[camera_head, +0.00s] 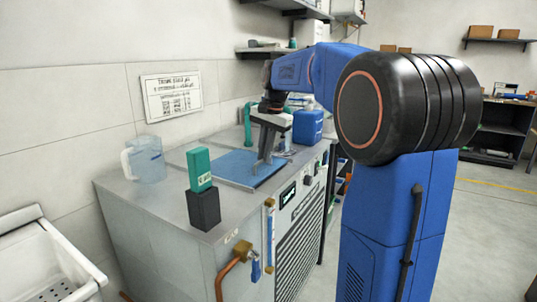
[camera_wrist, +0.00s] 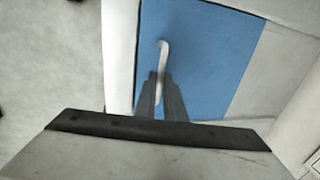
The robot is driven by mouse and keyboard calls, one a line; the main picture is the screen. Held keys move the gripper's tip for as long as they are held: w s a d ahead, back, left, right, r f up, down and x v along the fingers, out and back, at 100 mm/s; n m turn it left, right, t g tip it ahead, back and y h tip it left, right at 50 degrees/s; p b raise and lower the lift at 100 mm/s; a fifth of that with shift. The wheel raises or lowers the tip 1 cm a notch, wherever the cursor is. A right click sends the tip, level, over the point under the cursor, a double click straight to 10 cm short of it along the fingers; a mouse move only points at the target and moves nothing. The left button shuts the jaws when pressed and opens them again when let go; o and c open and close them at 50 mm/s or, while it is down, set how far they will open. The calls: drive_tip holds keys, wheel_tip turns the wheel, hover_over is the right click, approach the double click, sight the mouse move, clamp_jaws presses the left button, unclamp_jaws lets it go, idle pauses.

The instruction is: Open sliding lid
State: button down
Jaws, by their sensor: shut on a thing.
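The sliding lid is a flat blue panel (camera_head: 236,166) in the top of the grey metal unit. It also fills the middle of the wrist view (camera_wrist: 210,60). A pale, slim handle (camera_wrist: 163,52) stands on the lid. My gripper (camera_head: 262,166) reaches down over the right part of the lid. In the wrist view, its two fingers (camera_wrist: 161,88) are closed together around the handle, and the lower part of the handle is hidden between them. No opening beneath the lid is visible; I cannot tell how far it has slid.
A clear jug (camera_head: 146,160) and a teal box on a black block (camera_head: 203,208) stand on the unit left of the lid. A blue canister (camera_head: 307,127) stands behind my gripper. A copper pipe with a valve (camera_head: 240,254) juts from the unit's front. A wall is behind.

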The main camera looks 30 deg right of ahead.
drive_tip(key=w+a, duration=0.3)
drive_tip(key=w, duration=0.2)
drive_tip(key=w+a, duration=0.3)
drive_tip(key=w, duration=0.2)
drive_tip(key=w+a, duration=0.3)
drive_tip(key=w, duration=0.2)
drive_tip(key=shift+w, duration=0.35)
drive_tip(key=c, duration=1.8)
unclamp_jaws()
drive_tip(key=shift+c, duration=0.2)
drive_tip(key=s+d+r, duration=0.1)
drive_tip(key=s+r, duration=0.2)
drive_tip(key=r, duration=1.4)
drive_tip(key=shift+d, duration=0.3)
